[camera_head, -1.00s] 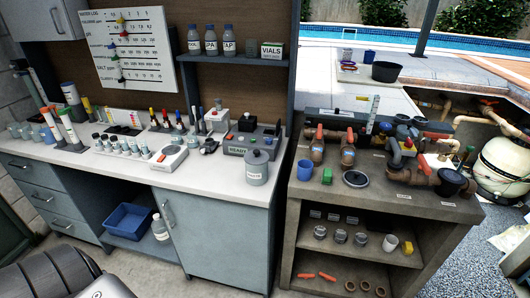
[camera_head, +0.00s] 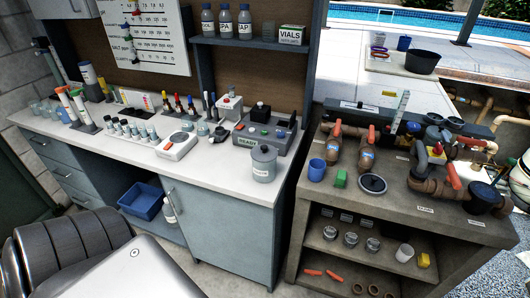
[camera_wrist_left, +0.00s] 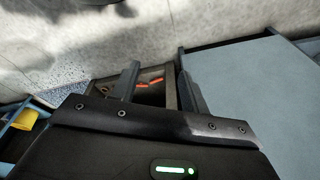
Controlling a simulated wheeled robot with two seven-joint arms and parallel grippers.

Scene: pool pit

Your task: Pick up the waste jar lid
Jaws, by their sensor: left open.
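The grey waste jar (camera_head: 263,168) stands upright near the right end of the white bench top in the head view. The jar's label is too small to read surely. My left gripper (camera_wrist_left: 160,88) shows only in the left wrist view, its two fingers apart with nothing between them. It is over the floor and cabinet area, away from the jar, which that view does not show. My right gripper is in no view.
A grey tester box (camera_head: 262,137) stands just behind the jar. A brown pipe bench (camera_head: 405,218) adjoins on the right, with a blue cup (camera_head: 316,169). A blue bin (camera_head: 143,200) sits below.

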